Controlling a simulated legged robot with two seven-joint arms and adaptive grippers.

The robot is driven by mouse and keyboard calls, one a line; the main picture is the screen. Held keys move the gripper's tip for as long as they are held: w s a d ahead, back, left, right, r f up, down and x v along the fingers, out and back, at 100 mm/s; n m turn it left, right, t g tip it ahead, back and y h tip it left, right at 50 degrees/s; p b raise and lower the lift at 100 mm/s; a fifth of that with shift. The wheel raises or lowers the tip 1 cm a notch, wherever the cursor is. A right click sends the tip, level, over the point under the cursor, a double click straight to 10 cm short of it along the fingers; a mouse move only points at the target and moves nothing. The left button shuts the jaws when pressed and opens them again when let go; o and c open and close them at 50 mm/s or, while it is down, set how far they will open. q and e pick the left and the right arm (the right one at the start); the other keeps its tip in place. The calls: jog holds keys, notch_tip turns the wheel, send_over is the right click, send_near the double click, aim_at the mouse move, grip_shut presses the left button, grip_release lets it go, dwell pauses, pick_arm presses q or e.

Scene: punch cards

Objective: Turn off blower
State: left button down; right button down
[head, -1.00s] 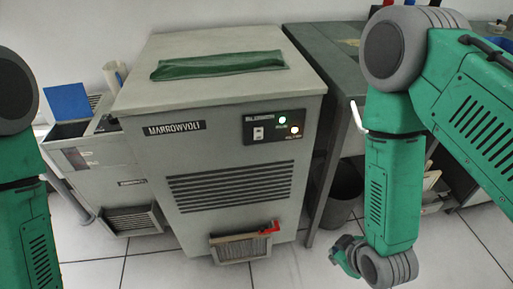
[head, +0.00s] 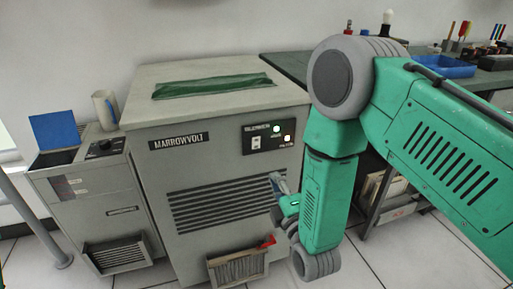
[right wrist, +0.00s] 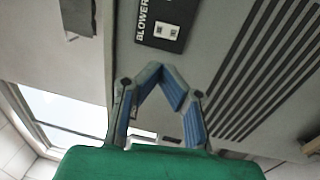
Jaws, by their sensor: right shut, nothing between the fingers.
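The blower is a grey cabinet (head: 165,165) marked MARROWVOLT, in the middle of the head view. My left gripper is out of view.
Vent slots (head: 222,202) and an open lower flap with a red latch (head: 237,267) are below the panel. A green cloth (head: 212,86) lies on top. A smaller grey unit (head: 85,200) stands left; a dark workbench (head: 295,66) stands behind my right arm.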

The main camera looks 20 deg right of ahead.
aim_at(257, 140)
jog(key=w+b, duration=0.1)
jog(key=w, duration=0.3)
jog(key=w+r+b, duration=0.1)
jog(key=w, duration=0.3)
jog(key=w+b, duration=0.1)
jog(key=w, duration=0.4)
jog(key=shift+w+a+r, duration=0.1)
jog(key=shift+a+r, duration=0.1)
jog(key=shift+r, duration=0.05)
jog(key=shift+w+b, duration=0.35)
jog(key=shift+d+r, duration=0.1)
jog(key=shift+w+r, duration=0.1)
jog(key=shift+w, duration=0.1)
